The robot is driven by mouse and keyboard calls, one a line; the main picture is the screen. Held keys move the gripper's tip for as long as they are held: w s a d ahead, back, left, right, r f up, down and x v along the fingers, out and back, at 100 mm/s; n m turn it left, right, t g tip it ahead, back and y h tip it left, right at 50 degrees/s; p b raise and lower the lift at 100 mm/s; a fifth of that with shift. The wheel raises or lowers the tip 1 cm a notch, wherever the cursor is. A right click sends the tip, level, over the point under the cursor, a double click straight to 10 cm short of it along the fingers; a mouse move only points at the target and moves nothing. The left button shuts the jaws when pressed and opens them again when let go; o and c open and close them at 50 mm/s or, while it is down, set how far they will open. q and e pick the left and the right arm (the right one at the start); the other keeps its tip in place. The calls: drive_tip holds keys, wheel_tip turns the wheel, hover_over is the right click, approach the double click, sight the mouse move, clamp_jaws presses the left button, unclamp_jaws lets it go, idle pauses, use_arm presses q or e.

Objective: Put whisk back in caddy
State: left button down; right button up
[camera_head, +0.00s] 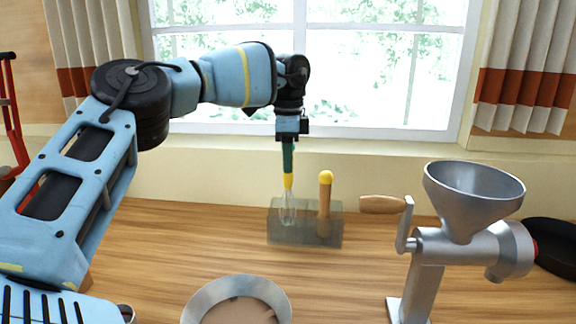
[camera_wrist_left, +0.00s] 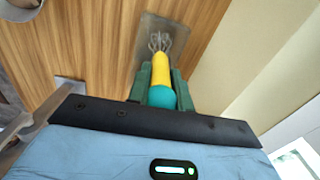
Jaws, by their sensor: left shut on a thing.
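The whisk (camera_head: 288,182) has a yellow and teal handle and hangs upright with its wire end down. My left gripper (camera_head: 288,152) is shut on its handle. The whisk also shows in the left wrist view (camera_wrist_left: 161,75), between the green fingers of my left gripper (camera_wrist_left: 153,88). The grey translucent caddy (camera_head: 332,233) stands on the counter by the window wall. The wires overlap the left part of the caddy in the head view; I cannot tell how far they are inside it. The caddy shows behind the wires in the left wrist view (camera_wrist_left: 178,24). My right gripper is not in view.
A wooden-handled tool with a yellow knob (camera_head: 325,195) stands in the right part of the caddy. A metal grinder (camera_head: 455,240) with a crank stands at the right, with a black pan (camera_head: 555,248) behind. A metal bowl (camera_head: 200,303) is in front.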

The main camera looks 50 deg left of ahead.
use_arm(q)
drive_tip(key=shift+f, duration=0.9)
drive_tip(key=shift+f, duration=0.15)
drive_tip(key=c, duration=1.3)
unclamp_jaws()
drive_tip(key=shift+o, duration=0.2)
